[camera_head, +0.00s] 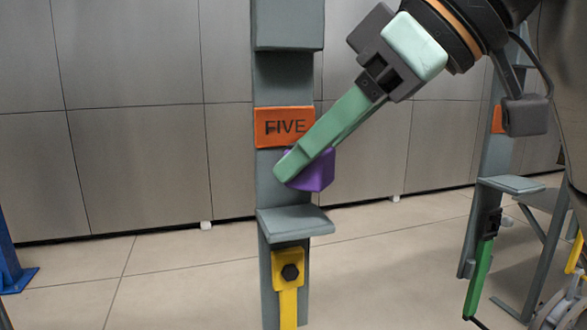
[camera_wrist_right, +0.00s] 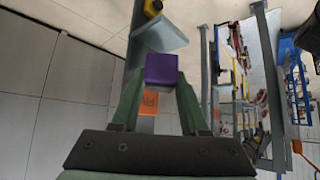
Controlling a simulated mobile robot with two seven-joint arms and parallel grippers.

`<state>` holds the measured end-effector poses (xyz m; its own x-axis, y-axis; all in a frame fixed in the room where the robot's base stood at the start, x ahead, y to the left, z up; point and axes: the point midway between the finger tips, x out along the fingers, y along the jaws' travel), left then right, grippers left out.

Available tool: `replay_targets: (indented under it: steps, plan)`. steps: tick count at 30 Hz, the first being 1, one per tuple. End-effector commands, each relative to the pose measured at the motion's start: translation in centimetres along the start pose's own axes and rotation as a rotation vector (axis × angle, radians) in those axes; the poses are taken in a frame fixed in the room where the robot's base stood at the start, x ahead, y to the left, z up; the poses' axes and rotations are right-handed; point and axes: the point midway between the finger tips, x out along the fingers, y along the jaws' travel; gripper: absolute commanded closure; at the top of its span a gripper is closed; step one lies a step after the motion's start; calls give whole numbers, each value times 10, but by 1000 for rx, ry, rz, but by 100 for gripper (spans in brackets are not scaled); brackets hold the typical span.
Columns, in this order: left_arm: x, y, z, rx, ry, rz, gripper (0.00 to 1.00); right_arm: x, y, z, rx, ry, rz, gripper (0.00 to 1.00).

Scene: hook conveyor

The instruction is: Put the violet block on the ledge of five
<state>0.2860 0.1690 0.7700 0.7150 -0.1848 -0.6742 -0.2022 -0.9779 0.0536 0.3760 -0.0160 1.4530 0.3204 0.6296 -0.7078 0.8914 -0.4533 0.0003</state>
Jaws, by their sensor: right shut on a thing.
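The violet block (camera_head: 316,172) is held between the green fingers of my right gripper (camera_head: 302,172). It hangs a little above the grey ledge (camera_head: 295,222) on the post with the orange FIVE sign (camera_head: 284,127). In the right wrist view the violet block (camera_wrist_right: 161,68) sits between the fingertips, with the ledge (camera_wrist_right: 160,35) just beyond it and part of the orange sign (camera_wrist_right: 149,103) showing between the fingers. A gap shows between block and ledge in the head view. The finger hides part of the block. My left gripper is not in view.
Another post with a grey ledge (camera_head: 511,184) and a green hanging part (camera_head: 479,280) stands at the right. A blue stand (camera_head: 8,262) is at the left edge. The ledge top looks bare.

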Motion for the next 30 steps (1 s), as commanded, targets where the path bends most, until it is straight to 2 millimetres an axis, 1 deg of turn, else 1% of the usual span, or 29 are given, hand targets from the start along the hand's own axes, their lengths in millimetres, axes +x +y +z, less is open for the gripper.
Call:
replay_targets:
  steps: [4, 6, 9, 12, 15, 25, 26, 30]
  plan:
    - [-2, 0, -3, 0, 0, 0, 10, 7, 0, -9, 0, 0, -1, 100]
    - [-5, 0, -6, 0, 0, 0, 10, 14, 0, -16, 0, -2, -1, 100]
    - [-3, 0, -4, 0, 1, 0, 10, 28, 1, -1, 0, -1, 0, 100]
    - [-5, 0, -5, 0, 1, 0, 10, 35, 1, 7, 1, 0, 2, 100]
    - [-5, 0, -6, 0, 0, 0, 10, 39, 0, 11, 0, 1, 1, 100]
    - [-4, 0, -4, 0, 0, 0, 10, 41, 0, 13, 0, 1, 1, 100]
    - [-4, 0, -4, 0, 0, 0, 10, 41, 0, 13, 0, 1, 1, 54]
    - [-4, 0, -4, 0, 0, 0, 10, 40, 0, 12, 0, 1, 1, 38]
